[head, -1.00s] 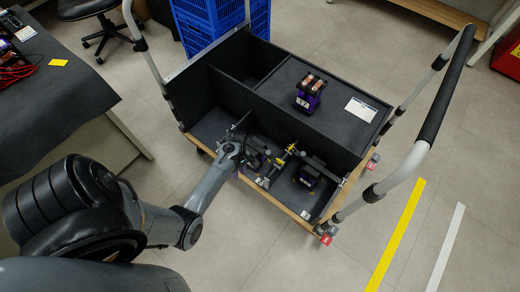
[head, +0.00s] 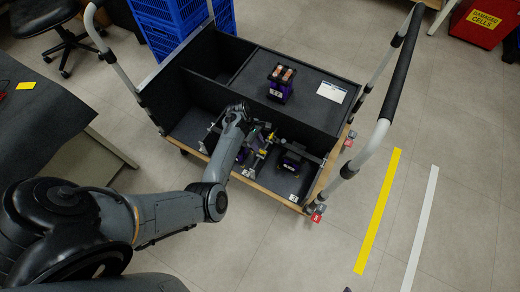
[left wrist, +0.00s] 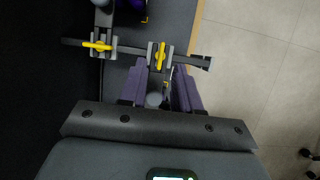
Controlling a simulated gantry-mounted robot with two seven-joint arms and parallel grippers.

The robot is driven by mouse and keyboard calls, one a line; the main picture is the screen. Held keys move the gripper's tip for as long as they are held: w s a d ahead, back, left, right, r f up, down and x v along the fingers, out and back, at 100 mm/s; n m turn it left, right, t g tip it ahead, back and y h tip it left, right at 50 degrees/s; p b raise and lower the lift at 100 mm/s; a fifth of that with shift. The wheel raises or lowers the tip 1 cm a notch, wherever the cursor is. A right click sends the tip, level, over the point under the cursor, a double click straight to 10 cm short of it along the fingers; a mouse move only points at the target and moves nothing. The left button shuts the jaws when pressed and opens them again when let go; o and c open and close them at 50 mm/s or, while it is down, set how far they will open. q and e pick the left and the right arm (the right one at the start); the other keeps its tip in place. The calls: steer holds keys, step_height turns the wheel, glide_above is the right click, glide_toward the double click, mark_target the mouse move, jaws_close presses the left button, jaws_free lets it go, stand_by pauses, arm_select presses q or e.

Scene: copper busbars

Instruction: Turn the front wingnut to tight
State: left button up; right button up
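The front wingnut (left wrist: 160,57) is yellow and sits on a dark bar (left wrist: 130,50) in the left wrist view. Its wings lie across the bar. A second yellow wingnut (left wrist: 97,45), on the same bar near the dark wall, has its wings along the bar. My left gripper (head: 252,128) is low over the near compartment of the cart, close to the bar. In the left wrist view two purple pieces flank the middle just below the front wingnut. Fingertip contact is not clear. My right gripper is out of view.
A purple-black unit (head: 290,162) stands right of the bar in the near compartment. Another unit (head: 280,83) and a white label (head: 331,92) are on the raised panel behind the divider. Blue crates (head: 170,25) stand behind the cart. The cart's handle (head: 388,90) rises at right.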

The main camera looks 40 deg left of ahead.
mark_target(262, 151)
arm_select(q)
steer(key=shift+b+x, duration=0.7)
steer(key=shift+x, duration=1.1)
jaws_close()
